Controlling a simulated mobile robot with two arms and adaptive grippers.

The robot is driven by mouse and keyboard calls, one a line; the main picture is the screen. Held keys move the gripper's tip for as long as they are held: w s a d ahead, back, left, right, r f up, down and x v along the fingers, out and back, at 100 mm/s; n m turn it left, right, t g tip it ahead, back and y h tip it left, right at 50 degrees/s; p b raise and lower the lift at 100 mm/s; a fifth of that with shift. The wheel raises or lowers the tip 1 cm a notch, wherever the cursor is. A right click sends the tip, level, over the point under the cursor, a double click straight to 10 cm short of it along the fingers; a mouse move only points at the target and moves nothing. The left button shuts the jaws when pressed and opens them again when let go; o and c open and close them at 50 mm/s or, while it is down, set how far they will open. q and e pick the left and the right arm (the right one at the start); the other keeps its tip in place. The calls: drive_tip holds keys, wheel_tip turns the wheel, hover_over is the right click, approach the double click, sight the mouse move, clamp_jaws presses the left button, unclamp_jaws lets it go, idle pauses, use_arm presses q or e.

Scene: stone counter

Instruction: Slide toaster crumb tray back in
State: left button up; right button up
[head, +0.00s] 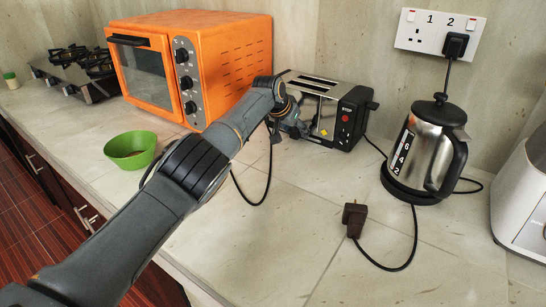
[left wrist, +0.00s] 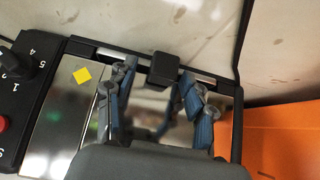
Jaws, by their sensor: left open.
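The toaster (head: 326,118) is silver with black ends and stands on the counter right of the orange oven. In the left wrist view, its shiny side (left wrist: 62,115) carries a yellow sticker. A dark strip runs along the toaster's lower edge there, with a black block-like tab (left wrist: 164,66) that looks like the crumb tray's handle. How far the tray sticks out is hard to tell. My left gripper (head: 298,130) is at the toaster's near side. Its fingers (left wrist: 158,82) are open, one on each side of the tab, without visibly gripping it. My right gripper is not in view.
The orange oven (head: 218,60) stands close left of the toaster. A green bowl (head: 131,155) sits nearer the front edge. A kettle (head: 428,150) stands at right. A loose plug (head: 354,217) and cord lie on the counter. The front middle counter is clear.

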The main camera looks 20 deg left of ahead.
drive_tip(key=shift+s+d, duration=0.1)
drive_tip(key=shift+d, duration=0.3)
use_arm(q)
drive_tip(key=shift+r, duration=0.15)
